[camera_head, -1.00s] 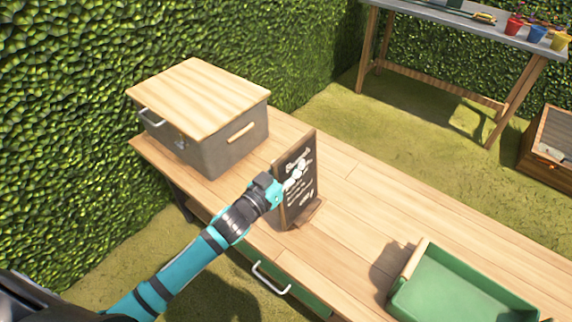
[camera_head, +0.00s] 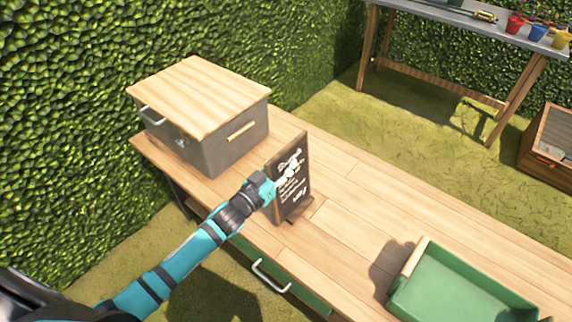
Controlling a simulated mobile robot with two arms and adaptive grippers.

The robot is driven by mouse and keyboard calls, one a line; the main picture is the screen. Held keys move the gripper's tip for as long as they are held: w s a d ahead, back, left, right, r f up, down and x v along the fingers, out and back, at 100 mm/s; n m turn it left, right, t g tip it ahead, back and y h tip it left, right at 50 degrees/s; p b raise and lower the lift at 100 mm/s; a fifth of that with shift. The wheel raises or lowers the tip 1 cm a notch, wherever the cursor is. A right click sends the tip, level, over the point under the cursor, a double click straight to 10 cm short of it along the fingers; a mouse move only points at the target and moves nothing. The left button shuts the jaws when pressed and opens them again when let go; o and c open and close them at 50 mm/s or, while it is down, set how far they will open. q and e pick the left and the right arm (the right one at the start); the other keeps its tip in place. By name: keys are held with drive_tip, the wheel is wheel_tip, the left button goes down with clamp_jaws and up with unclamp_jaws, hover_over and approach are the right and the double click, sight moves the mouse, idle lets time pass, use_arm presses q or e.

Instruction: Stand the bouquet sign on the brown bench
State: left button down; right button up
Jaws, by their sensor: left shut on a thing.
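The bouquet sign (camera_head: 293,193) is a small dark chalkboard with white writing and a wooden frame and foot. It is at the brown bench (camera_head: 340,228), near the middle of the head view, close to upright. My left gripper (camera_head: 274,188) is shut on the sign at its left edge. Whether the sign's foot touches the bench top or hangs just above it, I cannot tell. The gripper's fingertips are partly lost against the board. My right gripper is not in view.
A grey box with a wooden lid (camera_head: 200,97) stands on the bench behind the sign. A green tray (camera_head: 462,287) sits at the bench's right. Bare bench top lies between sign and tray. A grey table (camera_head: 470,22) with colored pots stands farther back.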

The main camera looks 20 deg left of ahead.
use_arm(q)
drive_tip(key=shift+r, duration=0.1)
drive_tip(key=c, duration=1.4)
unclamp_jaws()
drive_tip(key=shift+f, duration=0.2)
drive_tip(key=shift+o, duration=0.2)
drive_tip(key=shift+s+r, duration=0.1)
drive_tip(key=shift+s, duration=0.1)
drive_tip(key=v, duration=1.1)
drive_tip(key=shift+s+a+b, duration=0.15)
drive_tip(key=shift+s+b, duration=0.15)
drive_tip(key=shift+s, duration=0.05)
